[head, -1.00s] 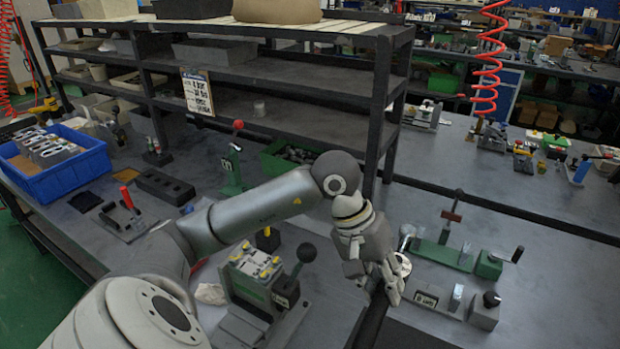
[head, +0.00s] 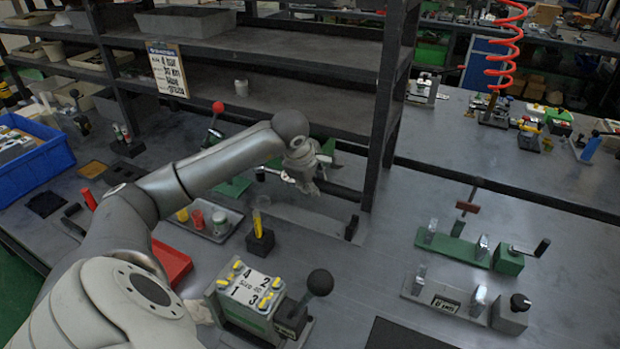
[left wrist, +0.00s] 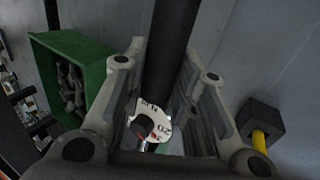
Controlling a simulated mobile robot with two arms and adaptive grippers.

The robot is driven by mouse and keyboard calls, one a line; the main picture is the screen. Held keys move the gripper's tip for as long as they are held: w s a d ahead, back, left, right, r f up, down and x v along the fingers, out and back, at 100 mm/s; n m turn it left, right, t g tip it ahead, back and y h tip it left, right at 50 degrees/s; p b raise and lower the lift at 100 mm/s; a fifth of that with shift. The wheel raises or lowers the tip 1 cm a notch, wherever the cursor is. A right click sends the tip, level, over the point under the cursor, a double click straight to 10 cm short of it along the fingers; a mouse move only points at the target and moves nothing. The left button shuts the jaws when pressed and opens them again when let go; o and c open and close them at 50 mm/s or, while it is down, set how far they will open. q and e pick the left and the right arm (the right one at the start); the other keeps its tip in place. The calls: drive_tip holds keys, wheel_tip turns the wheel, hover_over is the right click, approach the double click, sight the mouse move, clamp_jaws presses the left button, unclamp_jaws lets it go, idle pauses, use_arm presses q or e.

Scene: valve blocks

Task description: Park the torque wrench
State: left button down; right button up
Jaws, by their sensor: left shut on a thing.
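My left gripper (head: 308,182) is shut on the torque wrench, above the bench in front of the shelf upright. In the left wrist view the wrench's dark handle (left wrist: 172,50) runs between the fingers (left wrist: 165,100). A white ring with printed numbers (left wrist: 152,122) shows at its lower end. In the head view part of the dark wrench (head: 340,189) sticks out to the right of the gripper. Below it lies a long grey plate (head: 305,218) with a short black post (head: 352,228) at its right end. My right gripper is out of view.
A valve block (head: 250,284) with yellow-topped fittings and a black-knobbed lever stands at the front. A black block (head: 260,243) holds a yellow-handled tool. Green (head: 455,246) and grey (head: 440,300) fixtures stand right. A green bin (left wrist: 100,62) and the shelf upright (head: 385,130) are close.

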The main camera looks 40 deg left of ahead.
use_arm(q)
drive_tip(key=shift+r, duration=0.15)
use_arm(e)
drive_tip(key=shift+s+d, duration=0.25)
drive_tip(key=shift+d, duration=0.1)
use_arm(q)
drive_tip(key=shift+d, duration=0.1)
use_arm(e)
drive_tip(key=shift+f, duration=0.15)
use_arm(q)
wheel_tip(320, 180, down, 4)
drive_tip(key=b, duration=0.3)
drive_tip(key=shift+r, duration=0.25)
drive_tip(key=shift+f+b, duration=0.75)
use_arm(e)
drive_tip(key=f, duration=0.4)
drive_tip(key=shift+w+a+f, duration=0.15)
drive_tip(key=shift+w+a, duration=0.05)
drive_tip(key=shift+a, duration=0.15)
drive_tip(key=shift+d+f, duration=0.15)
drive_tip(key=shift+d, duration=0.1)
use_arm(q)
drive_tip(key=shift+b, duration=0.35)
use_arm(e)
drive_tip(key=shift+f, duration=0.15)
use_arm(q)
drive_tip(key=shift+f, duration=0.2)
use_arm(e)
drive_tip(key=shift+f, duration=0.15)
